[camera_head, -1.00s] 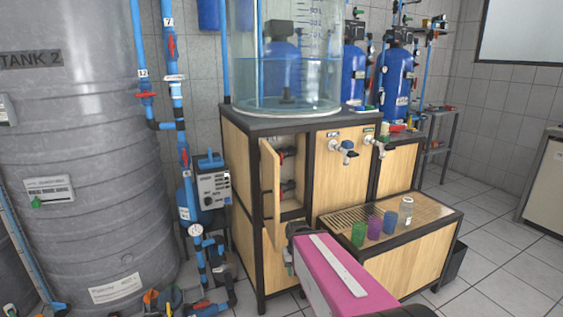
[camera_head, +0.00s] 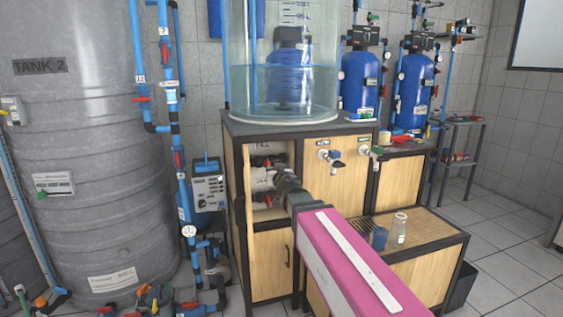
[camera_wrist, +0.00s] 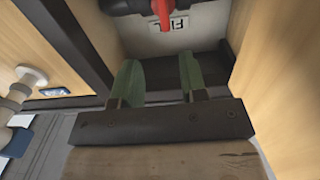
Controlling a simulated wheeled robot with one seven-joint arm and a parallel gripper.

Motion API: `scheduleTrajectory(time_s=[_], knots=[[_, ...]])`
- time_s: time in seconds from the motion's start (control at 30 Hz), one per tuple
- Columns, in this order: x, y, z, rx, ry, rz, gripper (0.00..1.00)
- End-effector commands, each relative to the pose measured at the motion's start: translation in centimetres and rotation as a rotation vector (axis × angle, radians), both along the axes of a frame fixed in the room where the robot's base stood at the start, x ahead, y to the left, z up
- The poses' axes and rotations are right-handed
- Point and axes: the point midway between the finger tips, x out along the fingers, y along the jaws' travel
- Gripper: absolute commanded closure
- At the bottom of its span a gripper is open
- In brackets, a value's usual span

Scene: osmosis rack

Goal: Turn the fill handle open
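The fill handle is a red lever on a dark valve inside the open cabinet. It shows in the head view (camera_head: 262,162) and at the top edge of the wrist view (camera_wrist: 165,12). The fill label (camera_wrist: 168,25) is on the back wall beside it. My gripper (camera_wrist: 160,78) is open and empty, its two green fingers apart, pointing into the cabinet opening. In the wrist picture the handle lies beyond and above the fingertips, apart from them. In the head view my wrist covers part of the opening and hides the fingertips.
A second red-handled valve (camera_head: 266,199) sits lower in the cabinet. The open door (camera_head: 240,225) stands at the opening's left, and wooden panels flank it. Taps (camera_head: 330,158) project at the right. A clear water tank (camera_head: 285,90) stands on top.

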Motion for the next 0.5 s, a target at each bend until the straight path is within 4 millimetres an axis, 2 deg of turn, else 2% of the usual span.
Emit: scheduleTrajectory(time_s=[0.1, 0.27, 0.5], knots=[[0.1, 0.9, 0.7, 0.005, -0.017, 0.029, 0.61], [1.1, 1.1, 0.7, 0.004, -0.017, 0.029, 0.61], [4.5, 2.1, 0.6, 0.005, -0.017, 0.027, 0.61]])
